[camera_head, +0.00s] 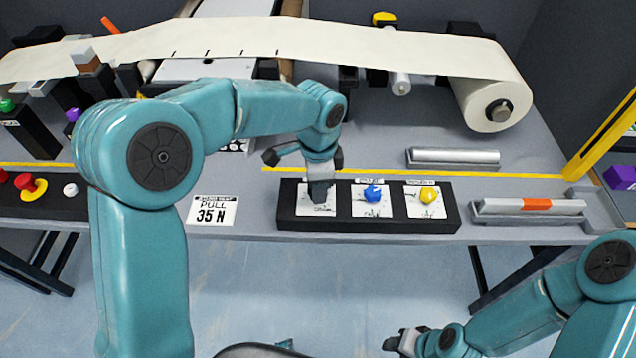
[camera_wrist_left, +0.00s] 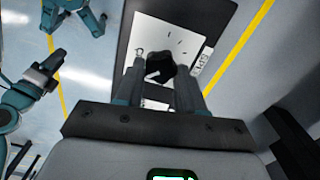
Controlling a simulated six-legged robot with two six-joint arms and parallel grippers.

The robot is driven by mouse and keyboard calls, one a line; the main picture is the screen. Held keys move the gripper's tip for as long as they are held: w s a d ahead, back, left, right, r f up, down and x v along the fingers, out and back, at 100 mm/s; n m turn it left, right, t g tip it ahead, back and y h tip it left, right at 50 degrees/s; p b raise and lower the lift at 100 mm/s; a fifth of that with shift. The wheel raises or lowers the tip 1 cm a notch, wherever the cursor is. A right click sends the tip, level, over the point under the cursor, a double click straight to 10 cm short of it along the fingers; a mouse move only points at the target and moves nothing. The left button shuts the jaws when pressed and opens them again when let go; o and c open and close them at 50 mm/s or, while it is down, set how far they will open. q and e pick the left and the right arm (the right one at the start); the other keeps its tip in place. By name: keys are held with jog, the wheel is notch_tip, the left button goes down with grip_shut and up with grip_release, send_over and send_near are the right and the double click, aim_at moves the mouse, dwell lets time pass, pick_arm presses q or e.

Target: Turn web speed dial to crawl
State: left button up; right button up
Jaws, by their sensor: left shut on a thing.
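A black panel (camera_head: 288,212) near the table's front edge carries three dials on white plates. The left dial, a black knob (camera_wrist_left: 160,67), sits on a white plate (camera_head: 317,208) with tick marks. My left gripper (camera_head: 320,185) comes down over it from above and is shut on the knob, one finger on each side. In the head view the gripper hides most of this knob and its label. A blue dial (camera_head: 372,193) and a yellow dial (camera_head: 428,196) stand to its right, untouched. My right gripper (camera_head: 396,342) hangs low in front of the table, apart from the panel; its jaws are unclear.
A cream web (camera_head: 330,46) runs across the back to a roll (camera_head: 490,105). A "PULL 35 N" card (camera_head: 212,211) lies left of the panel. Metal bars (camera_head: 454,157) lie to the right. A red button (camera_head: 25,181) is at far left.

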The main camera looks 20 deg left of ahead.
pick_arm(q)
jog(key=shift+w+r, duration=0.15)
jog(key=shift+r, duration=0.05)
dwell(0.3)
jog(key=o, duration=1)
jog(key=shift+o, duration=0.2)
jog(key=shift+f, duration=0.1)
notch_tip(320, 180, up, 16)
jog(key=p, duration=0.1)
jog(key=shift+r+p, duration=0.25)
jog(key=shift+p, duration=0.15)
jog(key=shift+s, duration=0.2)
